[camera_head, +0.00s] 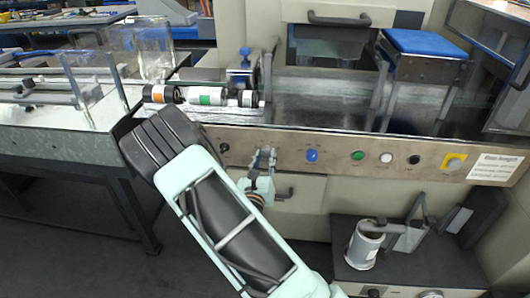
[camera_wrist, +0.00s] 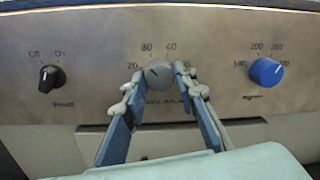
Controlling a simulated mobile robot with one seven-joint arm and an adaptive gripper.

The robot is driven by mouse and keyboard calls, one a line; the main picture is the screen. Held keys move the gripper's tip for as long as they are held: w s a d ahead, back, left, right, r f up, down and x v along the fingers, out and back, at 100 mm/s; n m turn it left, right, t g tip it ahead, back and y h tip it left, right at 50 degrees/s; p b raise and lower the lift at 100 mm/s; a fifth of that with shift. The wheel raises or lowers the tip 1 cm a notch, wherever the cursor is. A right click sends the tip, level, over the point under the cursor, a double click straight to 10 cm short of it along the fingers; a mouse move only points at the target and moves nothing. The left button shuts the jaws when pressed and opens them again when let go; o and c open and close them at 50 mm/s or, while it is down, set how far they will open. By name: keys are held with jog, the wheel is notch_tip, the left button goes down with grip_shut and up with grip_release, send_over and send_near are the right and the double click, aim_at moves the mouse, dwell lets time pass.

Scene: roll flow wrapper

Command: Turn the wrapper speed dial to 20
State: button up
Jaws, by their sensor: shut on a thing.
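The grey wrapper speed dial (camera_wrist: 158,73) sits in the middle of the wrist view on the metal control panel. Marks reading about 20, 30, 40 and 50 run around its upper side. A faint pointer line on its face seems to lean up and left, but I cannot read its exact setting. My gripper (camera_wrist: 159,76) is shut on the dial, with one fingertip at its left side and one at its right. In the head view my gripper (camera_head: 263,160) reaches the panel and hides the dial.
A black Off/On power knob (camera_wrist: 51,78) is left of the dial, and a blue knob (camera_wrist: 266,72) is to its right. Green (camera_head: 357,155), white (camera_head: 386,158) and black (camera_head: 414,160) buttons line the panel further right.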

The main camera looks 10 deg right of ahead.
jog(key=n+p, duration=0.4)
jog(key=shift+r, duration=0.1)
jog(key=shift+n+p, duration=0.85)
jog(key=shift+n, duration=0.55)
jog(key=shift+f, duration=0.2)
jog(key=o, duration=1.2)
jog(key=shift+c, duration=0.2)
jog(key=v, duration=1.2)
jog(key=shift+d, duration=0.15)
jog(key=shift+s+f, duration=0.1)
jog(key=shift+f, duration=0.05)
